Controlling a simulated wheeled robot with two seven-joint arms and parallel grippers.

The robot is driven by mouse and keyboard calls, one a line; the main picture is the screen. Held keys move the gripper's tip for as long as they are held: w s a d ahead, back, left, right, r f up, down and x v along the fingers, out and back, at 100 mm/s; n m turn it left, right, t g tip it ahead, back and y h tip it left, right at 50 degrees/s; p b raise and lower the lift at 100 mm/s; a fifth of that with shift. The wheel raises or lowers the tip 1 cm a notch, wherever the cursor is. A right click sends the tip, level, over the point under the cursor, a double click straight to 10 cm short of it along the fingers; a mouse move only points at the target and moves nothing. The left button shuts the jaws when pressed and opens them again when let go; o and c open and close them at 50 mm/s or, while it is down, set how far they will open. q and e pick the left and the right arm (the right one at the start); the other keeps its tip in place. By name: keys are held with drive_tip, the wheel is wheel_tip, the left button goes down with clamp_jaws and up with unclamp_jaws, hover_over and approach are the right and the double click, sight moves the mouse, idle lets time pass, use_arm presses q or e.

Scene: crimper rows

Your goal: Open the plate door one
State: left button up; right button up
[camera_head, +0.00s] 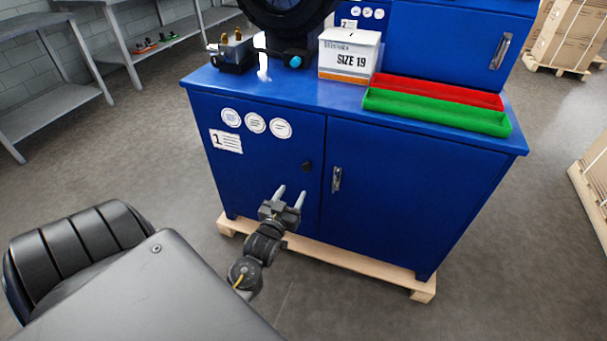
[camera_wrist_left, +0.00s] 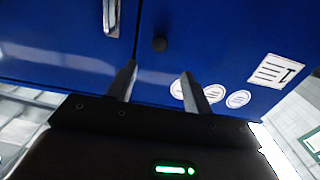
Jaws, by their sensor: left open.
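Plate door one (camera_head: 270,162) is the left blue door of the cabinet, with a "1" label (camera_head: 226,141) and round white stickers (camera_head: 255,122). It looks shut. Its small dark knob (camera_head: 307,166) is near its right edge, and the knob also shows in the left wrist view (camera_wrist_left: 159,44). My left gripper (camera_head: 290,192) is open and empty, in front of the door and below the knob in the head view. In the left wrist view its two fingers (camera_wrist_left: 156,75) point toward the door, with the knob beyond and between them. My right gripper is not in view.
The right cabinet door has a metal handle (camera_head: 337,179). On top stand a "SIZE 19" box (camera_head: 348,56), a red tray (camera_head: 440,91) and a green tray (camera_head: 437,112). A wooden pallet (camera_head: 345,262) lies under the cabinet.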

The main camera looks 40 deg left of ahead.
sight(305, 169)
use_arm(q)
drive_tip(key=x, duration=0.9)
drive_tip(key=shift+w+a+f+b, duration=0.1)
drive_tip(key=shift+w+b, duration=0.2)
drive_tip(key=shift+w+a, duration=0.2)
drive_tip(key=shift+w, duration=0.4)
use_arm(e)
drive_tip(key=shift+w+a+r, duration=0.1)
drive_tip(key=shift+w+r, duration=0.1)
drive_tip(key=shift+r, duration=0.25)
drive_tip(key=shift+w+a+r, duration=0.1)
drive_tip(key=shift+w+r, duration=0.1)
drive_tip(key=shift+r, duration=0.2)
use_arm(q)
drive_tip(key=c, duration=0.4)
clamp_jaws()
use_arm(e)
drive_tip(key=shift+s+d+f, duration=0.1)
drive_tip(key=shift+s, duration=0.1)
